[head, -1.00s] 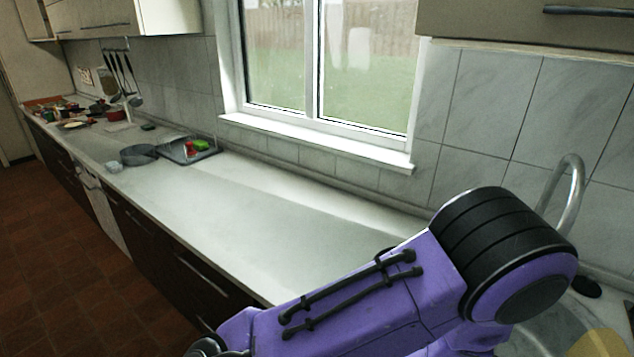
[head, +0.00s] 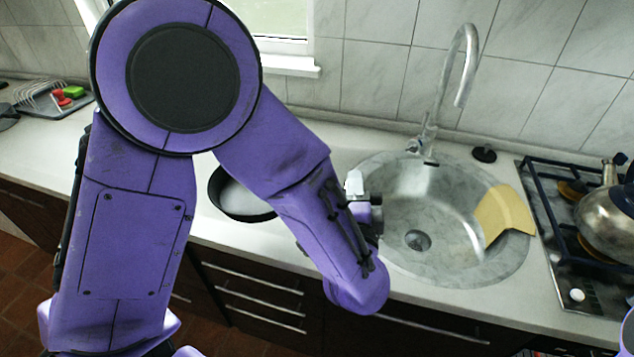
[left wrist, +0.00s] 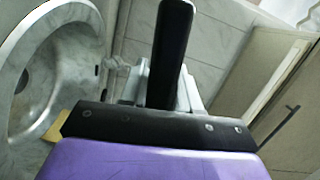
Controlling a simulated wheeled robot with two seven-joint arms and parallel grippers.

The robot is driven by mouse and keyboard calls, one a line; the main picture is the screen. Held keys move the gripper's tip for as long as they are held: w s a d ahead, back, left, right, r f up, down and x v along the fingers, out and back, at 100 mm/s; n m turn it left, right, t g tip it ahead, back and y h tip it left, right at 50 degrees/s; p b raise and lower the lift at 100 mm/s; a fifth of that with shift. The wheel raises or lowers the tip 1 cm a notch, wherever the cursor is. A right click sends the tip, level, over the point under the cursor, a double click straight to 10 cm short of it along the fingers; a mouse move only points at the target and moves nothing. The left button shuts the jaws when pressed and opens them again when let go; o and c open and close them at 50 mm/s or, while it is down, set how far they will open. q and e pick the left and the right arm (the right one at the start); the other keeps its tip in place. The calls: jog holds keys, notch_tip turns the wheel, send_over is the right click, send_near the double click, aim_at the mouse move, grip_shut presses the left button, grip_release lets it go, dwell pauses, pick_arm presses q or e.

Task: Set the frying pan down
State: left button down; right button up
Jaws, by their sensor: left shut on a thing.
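The frying pan (head: 236,198), dark with a pale inside, shows in the head view left of the sink, partly hidden behind my left arm. It is over the front part of the counter; I cannot tell whether it touches it. My left gripper (head: 362,190) is at the sink's left rim. In the left wrist view, a black bar, seemingly the pan's handle (left wrist: 172,48), runs up from between the fingers of my left gripper (left wrist: 160,95), which is shut on it. The pan's bowl is out of that view. My right gripper is not in view.
The round sink (head: 440,240) has a yellow cloth-like piece (head: 503,213) over its right rim and a tall faucet (head: 462,70) behind. A stove with a metal kettle (head: 608,220) is at right. A dark tray (head: 55,100) is at far left. Counter (head: 40,150) nearby is bare.

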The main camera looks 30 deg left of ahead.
pick_arm(q)
jog(key=w+a+f, duration=0.2)
jog(key=w+f, duration=0.1)
jog(key=w+a+f+p, duration=0.1)
jog(key=w+a+f, duration=0.1)
jog(key=w, duration=0.2)
jog(key=w+a+f, duration=0.2)
jog(key=w+f, duration=0.1)
jog(key=shift+w+a+f, duration=0.2)
jog(key=shift+w+f, duration=0.05)
jog(key=shift+f, duration=0.05)
jog(key=shift+w+a+f, duration=0.15)
jog(key=shift+w+f, duration=0.05)
jog(key=shift+f, duration=0.15)
notch_tip(320, 180, down, 2)
jog(key=shift+w+f+p, duration=0.1)
jog(key=shift+f+p, duration=0.05)
jog(key=shift+p, duration=0.55)
jog(key=shift+f, duration=0.5)
jog(key=c, duration=0.8)
grip_release()
